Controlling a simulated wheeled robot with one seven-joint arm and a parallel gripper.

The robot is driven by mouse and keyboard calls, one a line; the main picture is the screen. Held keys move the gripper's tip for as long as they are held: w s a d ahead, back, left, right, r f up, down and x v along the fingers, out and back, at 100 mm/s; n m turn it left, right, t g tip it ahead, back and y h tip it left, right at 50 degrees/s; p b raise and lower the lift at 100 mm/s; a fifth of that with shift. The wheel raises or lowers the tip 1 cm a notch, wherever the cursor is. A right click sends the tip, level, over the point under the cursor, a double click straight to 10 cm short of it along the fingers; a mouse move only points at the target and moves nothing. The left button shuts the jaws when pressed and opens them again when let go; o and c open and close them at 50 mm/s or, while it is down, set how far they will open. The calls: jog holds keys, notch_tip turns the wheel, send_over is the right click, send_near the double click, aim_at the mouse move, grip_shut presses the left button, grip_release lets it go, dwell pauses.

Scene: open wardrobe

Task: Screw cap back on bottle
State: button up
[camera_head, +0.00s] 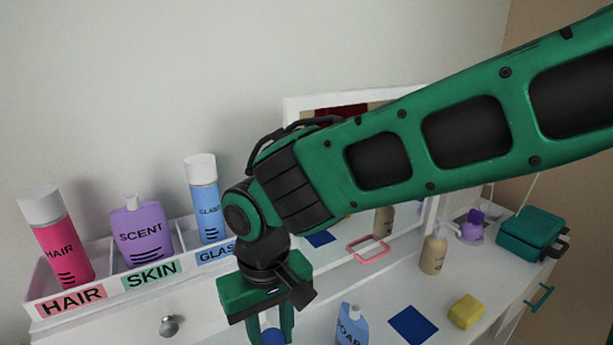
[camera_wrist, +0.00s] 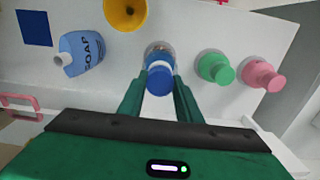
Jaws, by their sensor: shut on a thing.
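My gripper (camera_wrist: 160,88) points down over the white tabletop, its two green fingers closed on either side of a round blue cap (camera_wrist: 159,81). In the head view my gripper (camera_head: 271,325) is at the bottom edge with a bit of blue between the fingers; the bottle is mostly cut off there.
Close by in the wrist view stand a green bottle (camera_wrist: 215,67), a pink bottle (camera_wrist: 263,75), a blue SOAP bottle (camera_wrist: 80,53) and a yellow round thing (camera_wrist: 125,10). A labelled rack (camera_head: 110,294) with HAIR, SCENT and GLASS bottles is at left. A yellow block (camera_head: 465,312) lies at right.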

jog(key=m, duration=0.5)
jog(key=shift+w+m, duration=0.2)
jog(key=shift+m, duration=0.2)
jog(key=m, duration=0.5)
jog(key=o, duration=1.2)
jog(key=shift+s, duration=0.1)
jog(key=shift+c, duration=0.4)
